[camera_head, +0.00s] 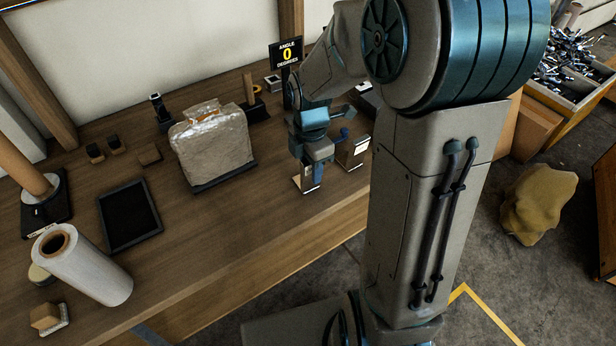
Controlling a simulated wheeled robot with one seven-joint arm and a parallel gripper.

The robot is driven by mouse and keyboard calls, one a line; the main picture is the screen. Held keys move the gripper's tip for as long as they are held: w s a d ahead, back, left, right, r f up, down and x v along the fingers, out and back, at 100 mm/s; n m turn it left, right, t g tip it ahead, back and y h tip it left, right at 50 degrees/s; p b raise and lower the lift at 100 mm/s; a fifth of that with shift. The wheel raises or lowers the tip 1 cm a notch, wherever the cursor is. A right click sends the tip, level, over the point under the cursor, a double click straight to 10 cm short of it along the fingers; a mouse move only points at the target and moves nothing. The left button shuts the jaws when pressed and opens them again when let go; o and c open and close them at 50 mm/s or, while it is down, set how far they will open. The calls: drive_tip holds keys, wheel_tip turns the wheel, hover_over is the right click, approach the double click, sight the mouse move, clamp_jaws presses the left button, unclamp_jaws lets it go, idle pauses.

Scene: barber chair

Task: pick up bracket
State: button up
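My gripper (309,179) points down over the wooden workbench, near its front edge and right of the wrapped package. A small pale, shiny piece (304,186) shows at its fingertips, low over or on the bench top. This piece may be the bracket, but it is too small and too covered to be sure. I cannot tell whether the fingers are closed on it or around it. A grey metallic block (354,152) stands just right of the gripper, partly behind my arm.
The wrapped package (213,146) stands left of my gripper on the wooden workbench (200,250). A black sign reading "ANGLE 0 DEGREES" (286,53) stands behind. A black tray (129,215) and a white roll (84,266) lie further left. The bench front centre is clear.

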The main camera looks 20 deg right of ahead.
drive_tip(key=shift+f, duration=0.6)
clamp_jaws()
drive_tip(key=shift+r, duration=0.2)
